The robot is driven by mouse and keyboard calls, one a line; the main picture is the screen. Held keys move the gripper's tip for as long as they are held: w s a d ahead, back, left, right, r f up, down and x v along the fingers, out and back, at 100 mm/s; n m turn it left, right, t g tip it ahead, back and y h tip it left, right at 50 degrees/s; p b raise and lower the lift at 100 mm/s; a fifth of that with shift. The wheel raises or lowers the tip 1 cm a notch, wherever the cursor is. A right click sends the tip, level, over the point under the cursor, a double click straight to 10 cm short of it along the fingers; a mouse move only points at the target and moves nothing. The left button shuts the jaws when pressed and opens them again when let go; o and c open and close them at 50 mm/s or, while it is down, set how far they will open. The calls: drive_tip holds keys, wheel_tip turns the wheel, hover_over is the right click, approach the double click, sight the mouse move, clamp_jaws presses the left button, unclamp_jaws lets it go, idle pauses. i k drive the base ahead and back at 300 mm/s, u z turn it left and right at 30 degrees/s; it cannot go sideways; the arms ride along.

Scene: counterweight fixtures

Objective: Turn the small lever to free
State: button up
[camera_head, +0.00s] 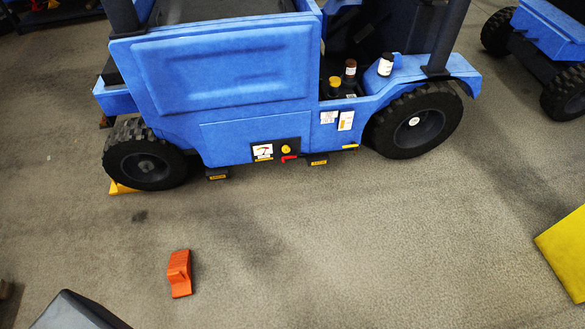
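A small red lever (289,158) sits low on the side of a blue forklift-like vehicle (222,72), at the bottom of a dark panel. The panel also carries a yellow knob (286,149) and a white label with a red mark (263,150). The lever looks roughly level, but it is too small to read its setting. My gripper is not in view.
An orange wheel chock (180,273) lies on the open grey floor. A yellow chock (121,188) touches the left wheel (146,153). A yellow block (565,252) stands at the right edge, and a dark object (75,312) is at lower left. Floor before the panel is clear.

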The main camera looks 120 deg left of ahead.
sight(294, 155)
drive_tip(key=u, duration=0.1)
drive_tip(key=k, duration=0.15)
drive_tip(key=u, duration=2.95)
drive_tip(key=k, duration=0.3)
drive_tip(key=u, duration=1.9)
